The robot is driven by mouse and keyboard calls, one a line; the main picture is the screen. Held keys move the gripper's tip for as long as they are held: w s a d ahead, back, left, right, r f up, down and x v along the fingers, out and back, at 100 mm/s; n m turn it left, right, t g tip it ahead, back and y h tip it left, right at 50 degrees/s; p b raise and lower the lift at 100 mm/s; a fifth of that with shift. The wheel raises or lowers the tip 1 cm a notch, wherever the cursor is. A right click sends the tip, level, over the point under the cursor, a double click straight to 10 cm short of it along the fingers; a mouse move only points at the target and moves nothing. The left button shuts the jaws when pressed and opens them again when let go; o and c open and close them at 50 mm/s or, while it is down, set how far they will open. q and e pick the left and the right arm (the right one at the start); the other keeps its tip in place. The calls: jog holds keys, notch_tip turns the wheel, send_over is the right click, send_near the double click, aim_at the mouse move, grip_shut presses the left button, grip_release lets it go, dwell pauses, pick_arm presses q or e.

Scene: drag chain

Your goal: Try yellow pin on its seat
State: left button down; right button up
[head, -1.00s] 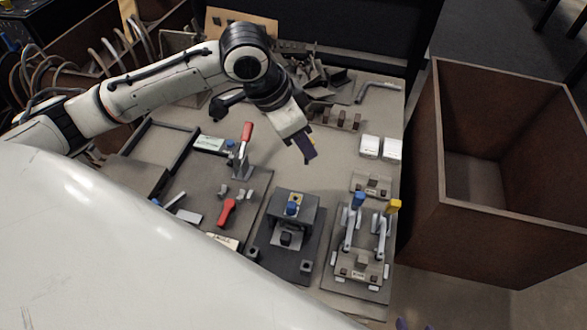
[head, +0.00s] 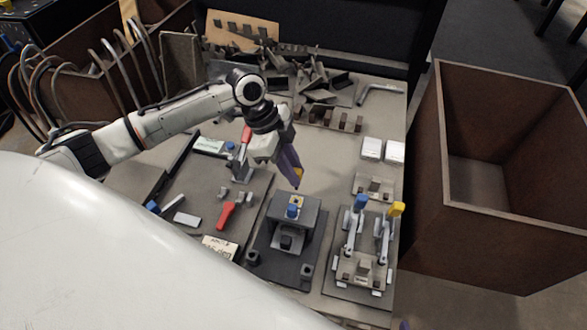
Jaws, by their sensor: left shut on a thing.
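My left gripper (head: 289,161) points down over the table, its dark purple fingers shut on a small yellow pin (head: 298,175), of which only a bit shows at the fingertips. It hangs behind and above the dark grey block fixture (head: 309,214), apart from it as far as I can tell. The fixture has a yellow-marked top (head: 297,200) and a blue knob (head: 292,211) on its upper face. I cannot make out the seat's opening. My right gripper is not in view.
Right of the fixture stand two toggle clamps with a blue handle (head: 360,202) and a yellow handle (head: 396,209). A red-handled clamp (head: 246,135) is close to the left gripper. A large brown bin (head: 425,160) stands at right. Loose dark parts lie at the back.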

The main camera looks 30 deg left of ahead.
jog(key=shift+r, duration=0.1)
pick_arm(q)
jog(key=shift+r+p, duration=0.15)
jog(key=shift+p, duration=0.25)
jog(key=shift+f+b, duration=0.4)
jog(key=shift+f, duration=0.55)
jog(key=shift+f+b, duration=0.4)
jog(key=shift+f, duration=0.4)
jog(key=shift+f+b, duration=0.45)
jog(key=shift+f, duration=0.55)
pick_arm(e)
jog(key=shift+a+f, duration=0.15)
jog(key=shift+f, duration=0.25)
pick_arm(q)
jog(key=shift+p, duration=0.5)
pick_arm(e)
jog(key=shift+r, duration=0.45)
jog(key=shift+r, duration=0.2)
